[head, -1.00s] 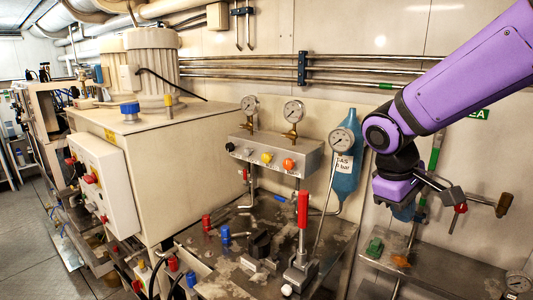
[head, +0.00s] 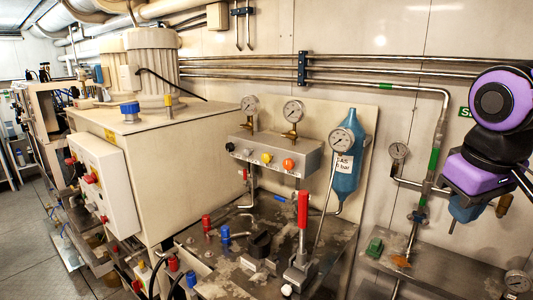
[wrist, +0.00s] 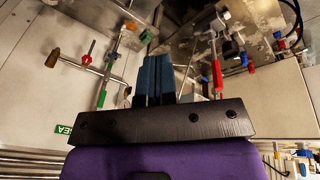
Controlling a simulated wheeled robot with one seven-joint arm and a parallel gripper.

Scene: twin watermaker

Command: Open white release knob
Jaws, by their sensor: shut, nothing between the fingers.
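A small round white knob (head: 286,289) sits low at the front foot of the red-handled lever (head: 303,210) on the stained metal bench. Another pale knob (head: 248,151) is on the face of the grey gauge box, between a black and a yellow one. My gripper (head: 462,212) is at the right edge of the head view, well right of both knobs and apart from everything. In the wrist view its blue fingers (wrist: 155,80) are together with nothing between them. The red lever (wrist: 217,75) shows right of them there; I cannot make out the white knob in that view.
The blue gas bottle (head: 346,175) and a pressure gauge (head: 342,140) stand behind the lever. Red valves (head: 206,222) and blue valves (head: 225,235) are left of it. A lower metal shelf (head: 450,272) is at right. Pipes (head: 430,165) run up the wall near my gripper.

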